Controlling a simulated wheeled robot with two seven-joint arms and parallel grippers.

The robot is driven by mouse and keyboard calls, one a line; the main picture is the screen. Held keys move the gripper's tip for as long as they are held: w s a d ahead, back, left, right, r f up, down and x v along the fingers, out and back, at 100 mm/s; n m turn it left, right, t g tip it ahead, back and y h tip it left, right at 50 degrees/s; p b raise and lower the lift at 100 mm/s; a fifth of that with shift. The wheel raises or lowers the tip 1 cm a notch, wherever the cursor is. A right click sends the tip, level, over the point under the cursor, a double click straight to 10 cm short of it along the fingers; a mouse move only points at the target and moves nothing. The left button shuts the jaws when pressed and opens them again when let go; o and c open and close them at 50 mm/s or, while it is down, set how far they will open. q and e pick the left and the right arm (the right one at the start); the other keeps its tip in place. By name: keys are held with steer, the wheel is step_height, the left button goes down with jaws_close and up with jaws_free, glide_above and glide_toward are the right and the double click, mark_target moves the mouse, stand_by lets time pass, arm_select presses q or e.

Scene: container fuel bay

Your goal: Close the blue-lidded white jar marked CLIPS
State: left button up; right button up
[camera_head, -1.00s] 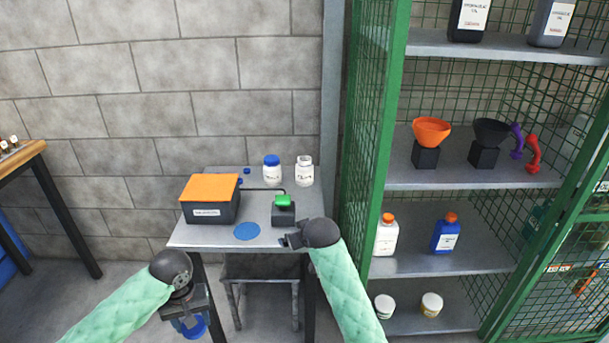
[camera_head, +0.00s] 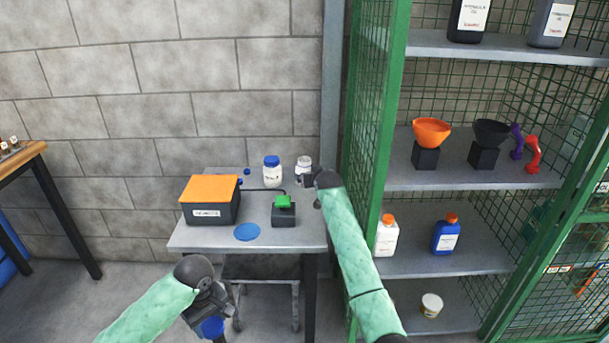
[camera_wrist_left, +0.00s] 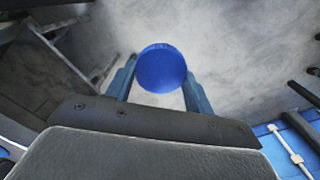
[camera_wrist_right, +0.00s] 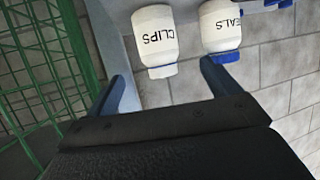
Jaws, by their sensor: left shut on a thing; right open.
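The white CLIPS jar (camera_head: 303,164) stands lidless at the back right of the grey table. Its label reads CLIPS in the right wrist view (camera_wrist_right: 155,38), where the jar appears mouth-down. My right gripper (camera_head: 307,181) is open just in front of it, and the jar is ahead of the fingers (camera_wrist_right: 164,82), apart from them. My left gripper (camera_head: 211,314) is shut on a round blue lid (camera_head: 212,327), held low in front of the table. The lid (camera_wrist_left: 162,68) sits between the fingertips in the left wrist view.
A blue-lidded SEALS jar (camera_head: 272,171) stands close left of the CLIPS jar. The table (camera_head: 190,238) also holds an orange-topped box (camera_head: 210,200), a black block with a green top (camera_head: 283,211) and a blue disc (camera_head: 247,231). A green mesh cabinet (camera_head: 372,150) stands close at right.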

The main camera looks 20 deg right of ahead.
steer(key=shift+w, duration=0.1)
arm_select(q)
steer(key=shift+r+p, duration=0.55)
steer(key=shift+p, duration=0.05)
arm_select(e)
steer(key=shift+x, duration=3.35)
steer(key=shift+f, duration=0.15)
arm_select(q)
steer(key=shift+r, duration=0.15)
arm_select(e)
steer(key=shift+w, duration=0.15)
arm_select(q)
steer(key=shift+r+p, duration=0.45)
steer(key=shift+p, duration=0.15)
arm_select(e)
steer(key=shift+f+x, duration=0.2)
steer(key=shift+x, duration=1)
steer(key=shift+f+x, duration=0.2)
steer(key=shift+x, duration=1.05)
steer(key=shift+s+d, duration=0.15)
steer(key=shift+s, duration=0.1)
